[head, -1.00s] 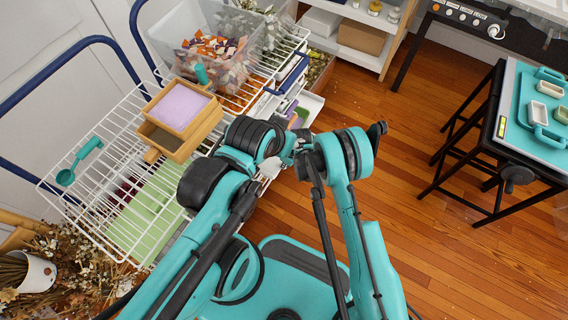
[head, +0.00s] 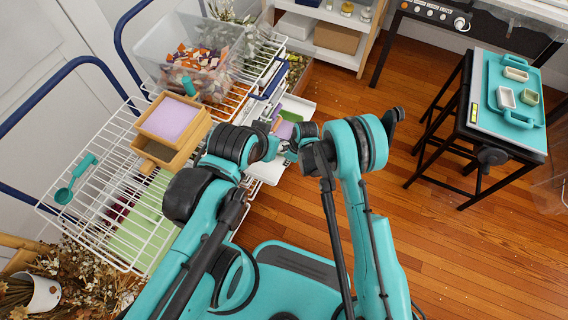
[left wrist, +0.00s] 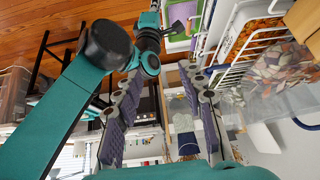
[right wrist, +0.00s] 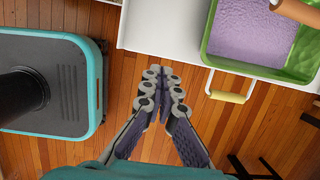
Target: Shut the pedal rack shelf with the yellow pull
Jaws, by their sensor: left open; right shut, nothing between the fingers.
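The yellow pull (right wrist: 228,97) is a small bar on a white wire handle at the front edge of a white shelf (right wrist: 150,25), in the right wrist view. The shelf sticks out and carries a green tray (right wrist: 208,45) of purple grains. My right gripper (right wrist: 160,72) is shut and empty, over the floor beside the shelf's front edge, to the left of the pull and apart from it. In the head view the shelf (head: 302,104) shows beyond my right wrist; the pull cannot be made out. My left gripper (left wrist: 160,85) is open and empty near the rack.
The wire-topped rack (head: 85,175) holds a wooden box (head: 172,118), a teal scoop (head: 76,178) and a clear bin (head: 175,45) of petals. A black stand (head: 470,130) with a teal tray stands at right. Wooden floor between is clear.

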